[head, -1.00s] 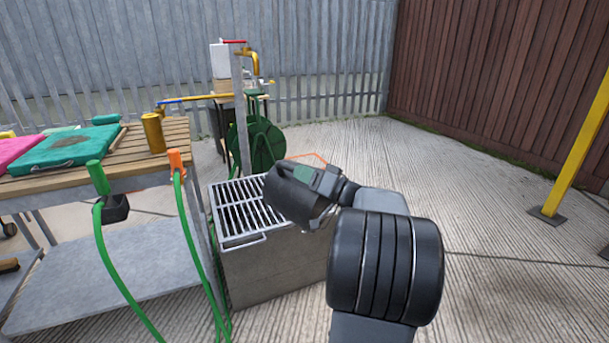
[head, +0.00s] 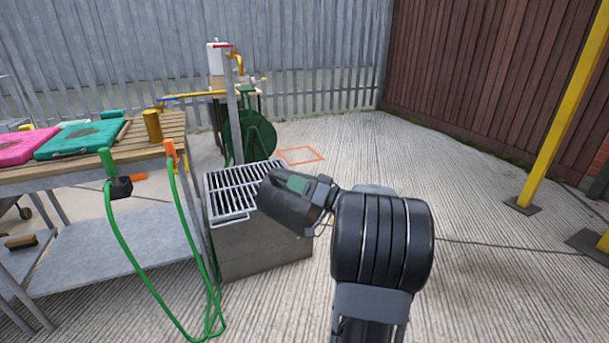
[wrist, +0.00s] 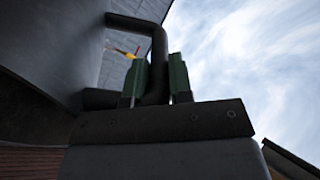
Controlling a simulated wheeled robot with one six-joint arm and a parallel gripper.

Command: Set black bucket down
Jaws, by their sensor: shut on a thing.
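The black bucket (head: 281,207) is held up in the middle of the head view, tilted, in front of the right side of a grated metal box. In the wrist view its dark wall (wrist: 45,45) fills the left side, with a black handle beside it. My gripper (wrist: 157,82) is shut on this handle, with one green finger on each side. In the head view my gripper (head: 300,184) is small and partly merges with the dark bucket. The bucket's inside is not visible.
The grated box (head: 260,247) stands right of a wooden-topped table (head: 85,163) with green hoses hanging. An orange square outline (head: 301,156) lies on the concrete behind the box, near a green hose reel (head: 250,137). A yellow post (head: 560,115) stands at right.

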